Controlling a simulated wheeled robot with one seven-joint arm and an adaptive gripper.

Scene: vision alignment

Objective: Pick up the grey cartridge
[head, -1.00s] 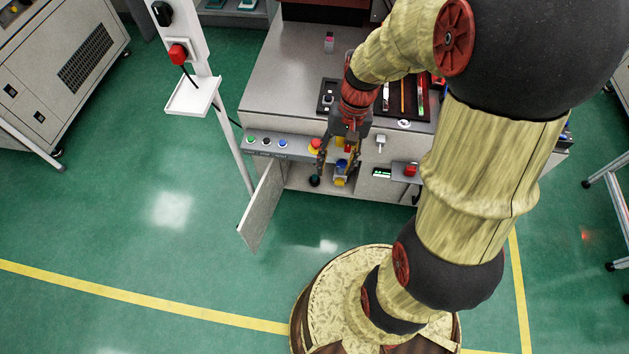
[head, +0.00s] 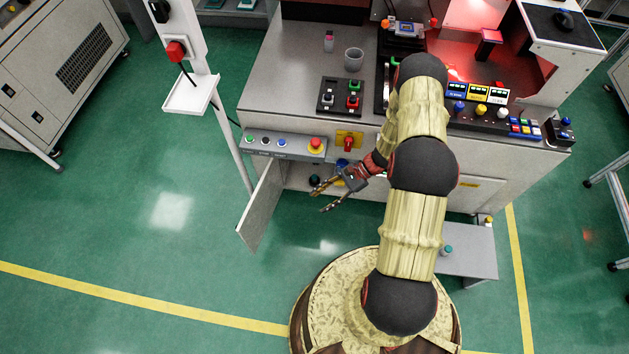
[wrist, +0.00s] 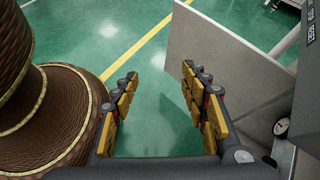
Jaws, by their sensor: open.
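My gripper (head: 318,203) is open, with its fingers pointing left, in front of the open cabinet under the bench. In the wrist view its two padded fingers (wrist: 163,100) stand wide apart with nothing between them. I cannot make out a grey cartridge for certain in either view. A small teal-topped piece (head: 447,250) stands on the grey shelf (head: 470,264) to the right of my arm. A dark round thing (head: 314,181) and a blue thing (head: 341,163) show in the cabinet, partly hidden by my gripper.
The open cabinet door (head: 262,208) stands left of my gripper; in the wrist view the door panel (wrist: 225,60) is close beyond the right finger. The bench (head: 285,85) carries buttons and a cup (head: 353,57). Green floor is free to the left.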

